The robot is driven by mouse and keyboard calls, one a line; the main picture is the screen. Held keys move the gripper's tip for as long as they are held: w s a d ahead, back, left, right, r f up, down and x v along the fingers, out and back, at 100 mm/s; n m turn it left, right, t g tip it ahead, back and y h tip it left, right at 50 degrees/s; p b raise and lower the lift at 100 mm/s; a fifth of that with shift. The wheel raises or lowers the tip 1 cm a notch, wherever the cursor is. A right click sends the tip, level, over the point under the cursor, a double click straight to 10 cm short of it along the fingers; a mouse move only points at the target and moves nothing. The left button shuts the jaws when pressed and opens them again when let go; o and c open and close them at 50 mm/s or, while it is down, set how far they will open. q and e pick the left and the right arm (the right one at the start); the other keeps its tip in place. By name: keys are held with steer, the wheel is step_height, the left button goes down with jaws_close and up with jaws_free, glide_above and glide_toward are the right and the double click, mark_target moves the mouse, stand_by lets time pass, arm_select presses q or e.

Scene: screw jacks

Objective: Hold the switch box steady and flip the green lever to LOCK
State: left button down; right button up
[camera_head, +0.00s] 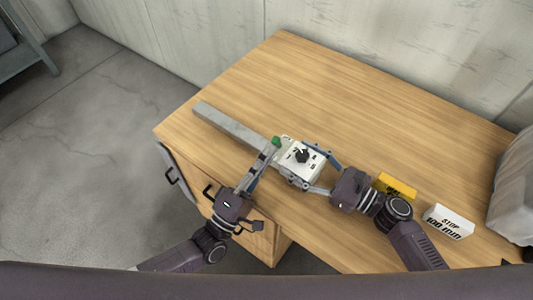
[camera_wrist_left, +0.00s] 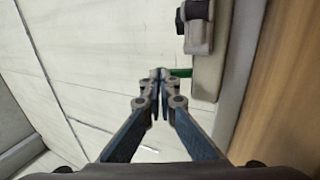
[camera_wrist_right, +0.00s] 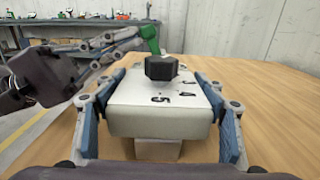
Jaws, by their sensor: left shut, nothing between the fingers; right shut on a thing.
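The switch box (camera_head: 300,166) is a white box with a black knob (camera_head: 302,155) and dark markings on top, standing on the wooden table. The green lever (camera_head: 276,141) sticks out on its left side. It also shows in the right wrist view (camera_wrist_right: 150,38) and, partly hidden, in the left wrist view (camera_wrist_left: 182,72). My right gripper (camera_head: 318,171) is shut on the box, one finger on each side. My left gripper (camera_head: 272,148) is shut and empty, its fingertips right beside the lever. I cannot tell whether they touch it. The LOCK marking is not readable.
A long grey bar (camera_head: 232,127) lies to the left of the box. A yellow block (camera_head: 396,186) and a white block marked STOP 100 mm (camera_head: 449,222) lie to the right, near my right arm. The back of the table is clear.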

mark_target(274, 142)
arm_select(q)
steer(key=shift+w+d+r, duration=0.2)
steer(key=shift+w+r, duration=0.1)
steer(key=shift+r, duration=0.3)
steer(key=shift+w+d+r+g+y, duration=0.1)
steer(key=shift+w+r+g+y, duration=0.2)
steer(key=shift+w+g+y, duration=0.25)
steer(key=shift+s+d+r+g+y, duration=0.15)
steer(key=shift+r+g+y, duration=0.1)
steer(key=shift+g, duration=0.3)
steer(key=shift+w+d+r, duration=0.3)
steer(key=shift+w+d, duration=0.05)
steer(key=shift+w, duration=0.1)
steer(key=s+a+r, duration=0.5)
steer(key=s+a, duration=0.2)
steer(key=s, duration=0.3)
steer(key=shift+s+a+r, duration=0.15)
steer(key=shift+a+r, duration=0.1)
steer(key=shift+r, duration=0.1)
